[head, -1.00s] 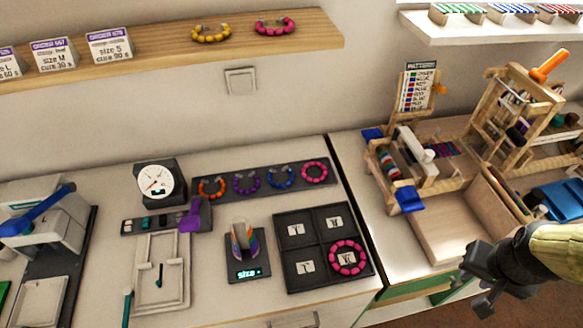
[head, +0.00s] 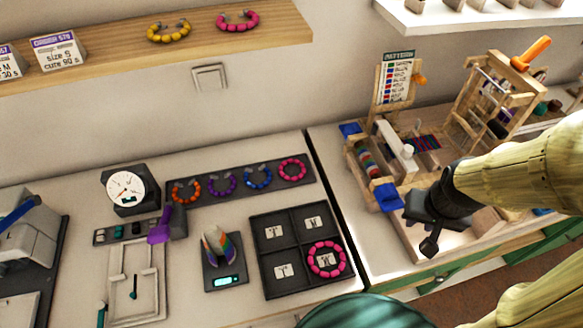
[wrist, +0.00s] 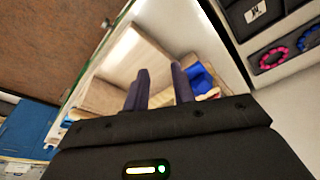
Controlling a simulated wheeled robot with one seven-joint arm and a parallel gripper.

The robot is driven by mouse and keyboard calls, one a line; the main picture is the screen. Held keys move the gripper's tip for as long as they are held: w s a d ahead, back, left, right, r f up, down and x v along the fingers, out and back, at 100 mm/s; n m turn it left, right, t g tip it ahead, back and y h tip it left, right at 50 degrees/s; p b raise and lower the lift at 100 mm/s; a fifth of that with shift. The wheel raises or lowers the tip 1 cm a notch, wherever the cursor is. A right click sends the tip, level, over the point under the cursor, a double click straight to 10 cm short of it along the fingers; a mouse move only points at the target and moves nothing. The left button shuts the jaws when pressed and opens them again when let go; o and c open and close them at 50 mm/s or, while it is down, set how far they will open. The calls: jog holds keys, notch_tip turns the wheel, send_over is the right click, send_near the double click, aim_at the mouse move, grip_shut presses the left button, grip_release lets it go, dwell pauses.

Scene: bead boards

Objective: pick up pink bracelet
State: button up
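One pink bracelet (head: 327,259) lies as a closed ring around a card in the lower right compartment of the dark four-part tray (head: 287,254). A second pink bracelet (head: 292,170) lies at the right end of the dark display strip. A third pink bracelet (head: 237,20), with an open gap, is on the wooden shelf. My gripper (head: 429,245) is to the right of the tray, over the loom side. In the wrist view my gripper (wrist: 160,72) has its fingers apart with nothing between them. A pink bracelet (wrist: 273,58) shows at that view's right edge.
Orange (head: 185,190), purple (head: 222,184) and blue (head: 257,177) bracelets share the strip. A scale with a rainbow-coloured piece (head: 217,246) stands left of the tray. Wooden looms (head: 375,160) stand at the right. A gap divides the counters.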

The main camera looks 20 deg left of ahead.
jog(key=shift+g, duration=0.4)
jog(key=w+a, duration=0.2)
jog(key=w, duration=0.1)
jog(key=w+a, duration=0.2)
jog(key=w, duration=0.1)
jog(key=w+a+p, duration=0.1)
jog(key=w+a, duration=0.1)
jog(key=w, duration=0.1)
jog(key=shift+r, duration=0.3)
jog(key=w+a+f, duration=0.2)
jog(key=w+a, duration=0.2)
jog(key=a, duration=0.4)
jog(key=w+a+f+g+p, duration=0.1)
jog(key=w+a, duration=0.3)
jog(key=a, duration=0.4)
jog(key=w+a+f+n, duration=0.1)
jog(key=w+a, duration=0.3)
jog(key=a, duration=0.4)
jog(key=shift+a+f+g+p, duration=0.15)
jog(key=shift+f+g+p, duration=0.25)
jog(key=shift+f, duration=0.5)
jog(key=p, duration=0.1)
send_over(304, 168)
notch_tip(304, 168, down, 7)
jog(key=shift+r, duration=0.1)
